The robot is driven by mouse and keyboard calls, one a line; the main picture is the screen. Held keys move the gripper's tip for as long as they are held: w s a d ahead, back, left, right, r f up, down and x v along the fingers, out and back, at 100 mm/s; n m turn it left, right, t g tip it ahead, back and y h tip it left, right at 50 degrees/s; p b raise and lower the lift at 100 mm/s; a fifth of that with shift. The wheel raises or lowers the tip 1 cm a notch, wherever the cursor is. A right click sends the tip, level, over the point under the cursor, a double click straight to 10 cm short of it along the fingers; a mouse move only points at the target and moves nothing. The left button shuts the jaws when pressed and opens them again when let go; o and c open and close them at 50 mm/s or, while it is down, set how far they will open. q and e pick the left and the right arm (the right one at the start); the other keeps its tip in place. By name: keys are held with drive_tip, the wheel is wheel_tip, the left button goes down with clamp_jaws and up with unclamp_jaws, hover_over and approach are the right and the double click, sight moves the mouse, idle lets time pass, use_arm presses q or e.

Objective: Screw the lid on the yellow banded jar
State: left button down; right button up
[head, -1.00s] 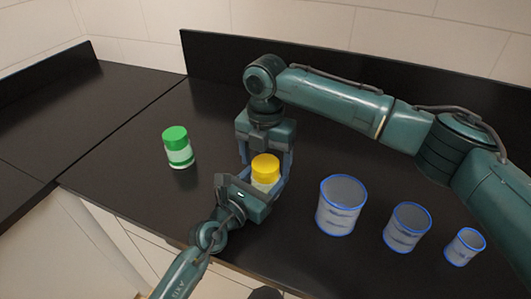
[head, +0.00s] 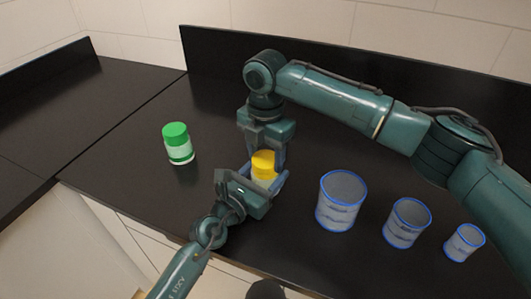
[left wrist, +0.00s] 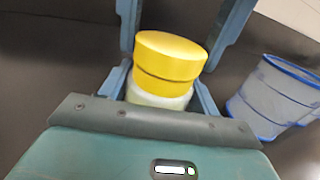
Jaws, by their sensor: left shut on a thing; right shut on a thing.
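The yellow lid (head: 264,160) sits on top of the yellow banded jar, and it also shows in the left wrist view (left wrist: 170,50). The jar (left wrist: 158,98) is upright with a pale body, mostly hidden in the head view. A dark seam runs between lid and yellow band; I cannot tell how tight it is. My left gripper (head: 268,183) is shut on the jar from the front, its fingers on either side of the body. My right gripper (head: 265,156) reaches from behind and above and is shut on the lid.
A green-lidded jar (head: 178,144) stands to the left on the black counter (head: 130,115). Three blue-rimmed mesh cups stand to the right: large (head: 340,203), medium (head: 406,223) and small (head: 464,243). The counter between the green jar and the grippers is clear.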

drive_tip(key=m, duration=1.4)
drive_tip(key=shift+m, duration=0.3)
drive_tip(key=m, duration=0.7)
drive_tip(key=shift+a, duration=0.1)
drive_tip(key=m, duration=0.6)
drive_tip(key=o, duration=1.1)
drive_tip(key=shift+r, duration=2.2)
